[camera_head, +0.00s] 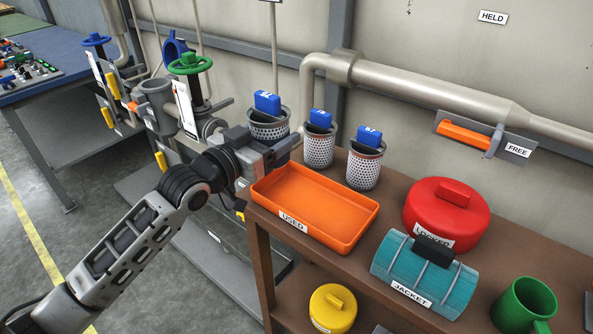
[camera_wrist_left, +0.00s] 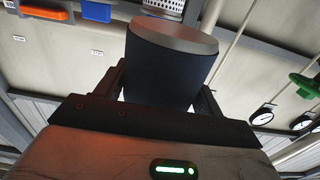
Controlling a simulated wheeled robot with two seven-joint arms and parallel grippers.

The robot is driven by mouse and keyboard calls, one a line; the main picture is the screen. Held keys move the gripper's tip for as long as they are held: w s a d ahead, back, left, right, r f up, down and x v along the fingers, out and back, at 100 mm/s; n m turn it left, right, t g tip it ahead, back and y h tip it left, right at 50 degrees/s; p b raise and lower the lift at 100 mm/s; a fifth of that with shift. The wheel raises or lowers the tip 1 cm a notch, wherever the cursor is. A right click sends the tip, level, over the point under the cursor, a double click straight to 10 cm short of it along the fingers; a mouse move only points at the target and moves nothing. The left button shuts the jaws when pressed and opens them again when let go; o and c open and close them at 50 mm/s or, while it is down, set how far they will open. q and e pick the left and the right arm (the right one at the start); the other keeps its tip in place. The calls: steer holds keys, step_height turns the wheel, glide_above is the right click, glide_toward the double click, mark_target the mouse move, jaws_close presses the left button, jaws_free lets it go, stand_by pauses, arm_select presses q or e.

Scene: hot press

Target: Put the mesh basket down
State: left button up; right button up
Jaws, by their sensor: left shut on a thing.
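A perforated metal mesh basket (camera_head: 268,128) with a dark grip and a blue tag is up at the left end of the brown bench. My left gripper (camera_head: 281,148) is shut on it, left of the orange USED tray (camera_head: 352,237); the gripper hides the basket's lower part. In the left wrist view a dark piece with a grey flat end (camera_wrist_left: 172,65) fills the space between the fingers. The tray is empty. My right gripper does not show.
Two similar mesh baskets, one left (camera_head: 319,150) and one right (camera_head: 364,170), stand behind the tray. A red LOCKED cover (camera_head: 440,218), a teal JACKET (camera_head: 423,277) and a green mug (camera_head: 524,306) occupy the bench's right. A green valve wheel (camera_head: 190,65) stands left.

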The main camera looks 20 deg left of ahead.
mark_target(285, 165)
arm_select(q)
steer(key=d+f, duration=0.2)
steer(key=f, duration=0.1)
steer(key=d+f, duration=0.2)
steer(key=shift+w+f, duration=0.15)
steer(key=shift+w, duration=0.25)
steer(key=shift+d+f, duration=0.15)
steer(key=shift+f, duration=0.75)
steer(key=shift+d+f, duration=0.15)
steer(key=shift+f, duration=0.7)
steer(key=shift+f, duration=0.2)
steer(key=o, duration=1.1)
steer(key=shift+c, duration=0.2)
